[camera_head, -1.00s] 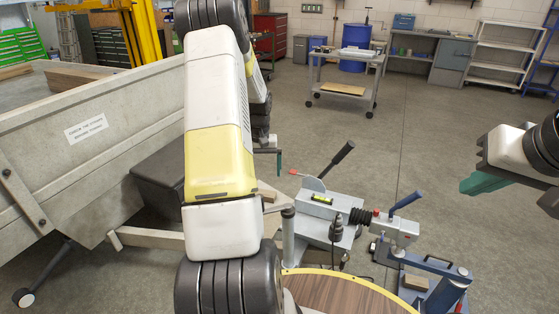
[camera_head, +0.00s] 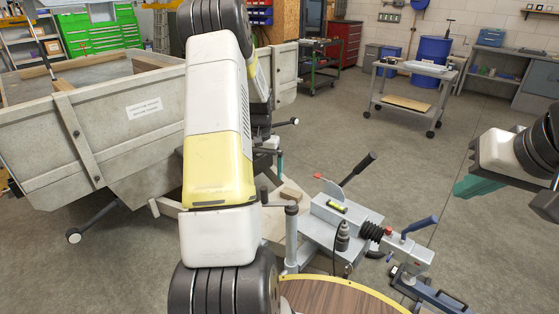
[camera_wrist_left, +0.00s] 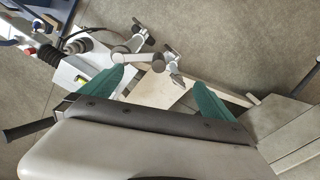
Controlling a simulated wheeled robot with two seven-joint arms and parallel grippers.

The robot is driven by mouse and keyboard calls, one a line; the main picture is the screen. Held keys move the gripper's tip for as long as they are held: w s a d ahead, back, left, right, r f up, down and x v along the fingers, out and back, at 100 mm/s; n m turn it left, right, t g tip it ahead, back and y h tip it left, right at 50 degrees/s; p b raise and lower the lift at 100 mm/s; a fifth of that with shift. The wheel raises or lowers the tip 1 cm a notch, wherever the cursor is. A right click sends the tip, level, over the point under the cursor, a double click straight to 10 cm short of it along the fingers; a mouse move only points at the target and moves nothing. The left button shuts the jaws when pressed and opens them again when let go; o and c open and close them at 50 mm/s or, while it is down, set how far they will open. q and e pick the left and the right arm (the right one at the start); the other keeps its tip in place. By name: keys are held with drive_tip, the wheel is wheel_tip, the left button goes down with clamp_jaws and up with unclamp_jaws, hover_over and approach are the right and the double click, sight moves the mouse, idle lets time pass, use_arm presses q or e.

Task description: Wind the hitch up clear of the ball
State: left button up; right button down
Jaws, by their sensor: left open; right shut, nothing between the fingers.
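The grey hitch head (camera_head: 408,250) with a blue lever and black bellows (camera_head: 372,232) sits at the front of the drawbar, over a blue stand (camera_head: 432,288). The ball is hidden. The jockey post (camera_head: 291,240) stands left of it, with a crank on top ending in a dark grip (camera_head: 264,195). My left gripper (camera_head: 280,162) is mostly hidden behind its arm, beyond the post. In the left wrist view its green fingers (camera_wrist_left: 160,82) are apart, with nothing held. Grey crank-like metal parts (camera_wrist_left: 150,58) show beyond the fingertips. My right gripper (camera_head: 470,186) is shut and empty, right of the hitch.
The grey trailer body (camera_head: 110,130) fills the left. A black handbrake lever (camera_head: 358,168) rises from the drawbar, near a green level vial (camera_head: 337,207). A trolley (camera_head: 408,95) stands farther back. The floor between is clear.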

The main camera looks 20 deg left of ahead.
sight(264, 188)
use_arm(q)
drive_tip(key=f, duration=1)
drive_tip(key=shift+s+d, duration=0.1)
drive_tip(key=shift+d, duration=0.1)
drive_tip(key=shift+r, duration=0.1)
drive_tip(key=c, duration=0.4)
clamp_jaws()
idle(0.5)
